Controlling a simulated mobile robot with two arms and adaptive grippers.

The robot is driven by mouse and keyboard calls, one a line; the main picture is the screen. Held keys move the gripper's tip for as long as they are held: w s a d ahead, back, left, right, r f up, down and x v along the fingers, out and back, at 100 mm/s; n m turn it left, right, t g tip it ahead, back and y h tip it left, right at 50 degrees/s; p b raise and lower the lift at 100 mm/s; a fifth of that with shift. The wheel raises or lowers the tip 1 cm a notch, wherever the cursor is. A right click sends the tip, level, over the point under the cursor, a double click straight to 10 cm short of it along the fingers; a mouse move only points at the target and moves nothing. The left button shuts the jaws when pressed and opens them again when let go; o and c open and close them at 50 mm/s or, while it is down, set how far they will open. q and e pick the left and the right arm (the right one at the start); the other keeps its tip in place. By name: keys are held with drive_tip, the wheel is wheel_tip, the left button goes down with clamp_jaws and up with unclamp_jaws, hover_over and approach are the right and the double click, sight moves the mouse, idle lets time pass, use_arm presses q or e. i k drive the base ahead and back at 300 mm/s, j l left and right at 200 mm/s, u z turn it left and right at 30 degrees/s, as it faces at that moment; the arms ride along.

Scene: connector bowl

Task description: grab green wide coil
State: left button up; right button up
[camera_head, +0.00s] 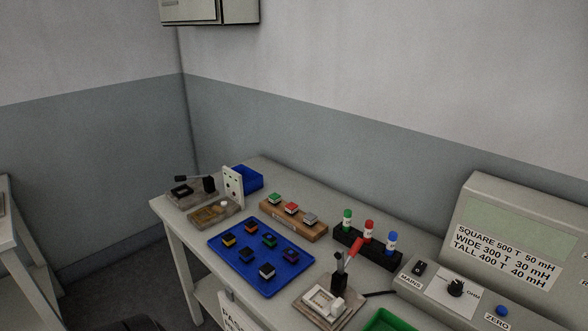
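Several small dark coils with coloured tops lie on a blue mat (232,258) on the bench. One of them, a green-topped coil (269,240), sits near the mat's right side. Another green-topped piece (274,198) is at the left end of a wooden block, beside a red one (291,208) and a grey one (310,219). A tall white piece with a green top (347,220) stands in a black rack. The pieces are too small to tell for sure which green one is the wide coil. Neither of my grippers is in view.
The black rack (352,243) also holds red-topped and blue-topped pieces. A fixture with a red-tipped lever (350,250) stands in front of it. A large meter console (520,240) fills the right. A blue bin (247,179) and a green tray (388,321) are also on the bench.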

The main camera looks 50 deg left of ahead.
sight(270, 240)
drive_tip(key=u, duration=1.65)
drive_tip(key=i+j, duration=0.15)
drive_tip(key=j, duration=0.2)
drive_tip(key=i+j, duration=0.15)
drive_tip(key=j, duration=0.25)
drive_tip(key=i+j, duration=0.15)
drive_tip(key=j, duration=0.2)
drive_tip(key=i+j, duration=0.1)
drive_tip(key=j, duration=0.3)
